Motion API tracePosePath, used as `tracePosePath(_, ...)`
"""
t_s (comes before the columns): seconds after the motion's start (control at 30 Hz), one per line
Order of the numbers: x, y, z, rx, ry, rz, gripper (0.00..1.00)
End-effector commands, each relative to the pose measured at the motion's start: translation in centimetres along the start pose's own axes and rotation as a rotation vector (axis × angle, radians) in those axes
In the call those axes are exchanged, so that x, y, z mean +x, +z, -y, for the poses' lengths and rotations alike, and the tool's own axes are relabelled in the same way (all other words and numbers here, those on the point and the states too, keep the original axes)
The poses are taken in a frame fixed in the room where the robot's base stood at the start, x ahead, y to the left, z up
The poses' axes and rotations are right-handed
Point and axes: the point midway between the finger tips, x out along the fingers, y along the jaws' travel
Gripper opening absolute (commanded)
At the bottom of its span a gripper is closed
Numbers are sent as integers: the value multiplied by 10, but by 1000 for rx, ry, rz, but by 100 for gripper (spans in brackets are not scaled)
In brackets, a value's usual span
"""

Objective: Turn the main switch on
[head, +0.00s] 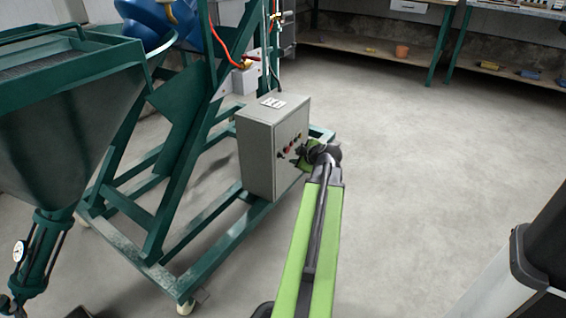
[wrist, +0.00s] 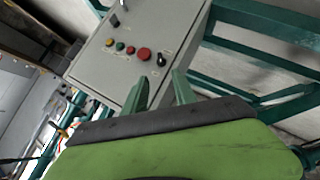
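A grey control box (head: 258,150) stands on the green machine frame, its panel turned toward my gripper. In the wrist view the box's panel (wrist: 95,65) carries a black knob (wrist: 115,20), a yellow button (wrist: 109,42), a green button (wrist: 120,47), a small red button (wrist: 130,51), a large red button (wrist: 144,54) and a black rotary switch (wrist: 161,60). The labels are too small to read, so I cannot tell which is the main switch. My gripper (wrist: 160,78) is open and empty, its fingertips just below the black rotary switch. In the head view my gripper (head: 304,154) is beside the panel.
The green frame's rails (head: 215,245) run around and below the box. A green hopper (head: 65,120) stands at the left. An orange hose (head: 220,40) hangs above the box. The concrete floor (head: 430,160) to the right is clear. Green-legged benches (head: 445,45) stand at the back.

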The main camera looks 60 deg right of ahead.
Motion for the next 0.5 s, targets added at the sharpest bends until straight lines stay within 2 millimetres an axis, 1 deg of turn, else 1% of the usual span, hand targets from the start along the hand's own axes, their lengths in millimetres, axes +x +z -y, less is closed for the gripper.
tracePosePath(0.03,21,5,3,-2,-1,-1,33)
tracePosePath(0.2,65,4,3,-2,-2,-1,33)
tracePosePath(0.3,89,4,3,-1,-2,-1,33)
tracePosePath(0.4,108,3,3,-2,-3,-1,33)
tracePosePath(0.5,122,2,2,-1,-2,-1,33)
